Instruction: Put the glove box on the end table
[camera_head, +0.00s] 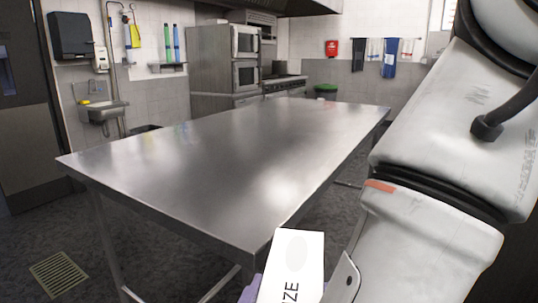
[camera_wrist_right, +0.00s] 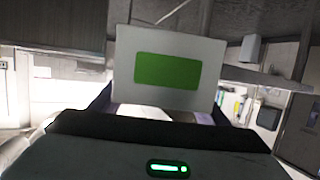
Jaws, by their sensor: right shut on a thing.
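The glove box (camera_head: 297,262) is a white box with black lettering at the bottom middle of the head view, near the close corner of a steel table. In the right wrist view the glove box (camera_wrist_right: 205,72) shows a pale face with a green rectangle. My right gripper (camera_wrist_right: 165,112) is shut on it, with a finger on each side. In the head view my right arm comes in from the right, and its fingers are mostly hidden. A long bare steel table (camera_head: 230,150) fills the middle of the head view. My left gripper is not in view.
A hand sink (camera_head: 103,112) is on the left wall, and a floor drain (camera_head: 59,274) lies at lower left. Steel ovens (camera_head: 246,57) and a stove stand behind the table. The table top is clear. Its near corner is close to the box.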

